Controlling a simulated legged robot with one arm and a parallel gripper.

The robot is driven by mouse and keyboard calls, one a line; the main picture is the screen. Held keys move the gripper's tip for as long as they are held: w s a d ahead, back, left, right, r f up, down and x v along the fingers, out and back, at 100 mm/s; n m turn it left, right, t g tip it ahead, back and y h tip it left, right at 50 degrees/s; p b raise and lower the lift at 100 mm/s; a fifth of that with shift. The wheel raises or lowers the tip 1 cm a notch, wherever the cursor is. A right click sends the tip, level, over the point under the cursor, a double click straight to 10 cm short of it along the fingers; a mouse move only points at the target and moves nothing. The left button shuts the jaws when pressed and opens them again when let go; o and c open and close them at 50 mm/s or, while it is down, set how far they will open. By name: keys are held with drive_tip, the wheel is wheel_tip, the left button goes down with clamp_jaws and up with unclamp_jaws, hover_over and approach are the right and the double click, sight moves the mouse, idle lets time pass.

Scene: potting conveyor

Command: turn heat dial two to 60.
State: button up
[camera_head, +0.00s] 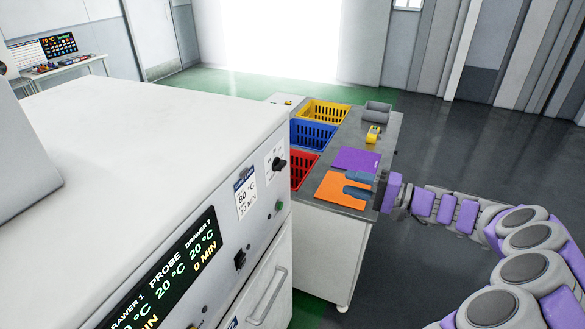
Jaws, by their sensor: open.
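A white oven-like machine (150,130) fills the left side. Its front panel carries a black dial (279,164) at the upper right and another black knob or switch (240,260) lower down. Which one is heat dial two, and its setting, cannot be read. The display (165,272) shows drawer 1, probe and drawer 2, with readings of 20 °C and 0 MIN. My gripper (349,183) is open and empty, to the right of the panel and apart from the dials. In the picture its fingers overlap the orange sheet.
A grey table (344,147) behind the gripper holds yellow (325,113), blue (320,134) and red (302,171) baskets. Orange (338,191) and purple (357,160) sheets lie beside them. A drawer handle (268,296) sticks out below the panel. Dark floor at right is clear.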

sight(285, 166)
drive_tip(key=b+x, duration=0.1)
drive_tip(key=x, duration=1.7)
drive_tip(key=shift+s+a+f+b, duration=0.1)
drive_tip(key=shift+s+a+b, duration=0.05)
drive_tip(key=shift+a+b, duration=0.25)
drive_tip(key=shift+d, duration=0.4)
drive_tip(key=shift+c, duration=1.3)
clamp_jaws()
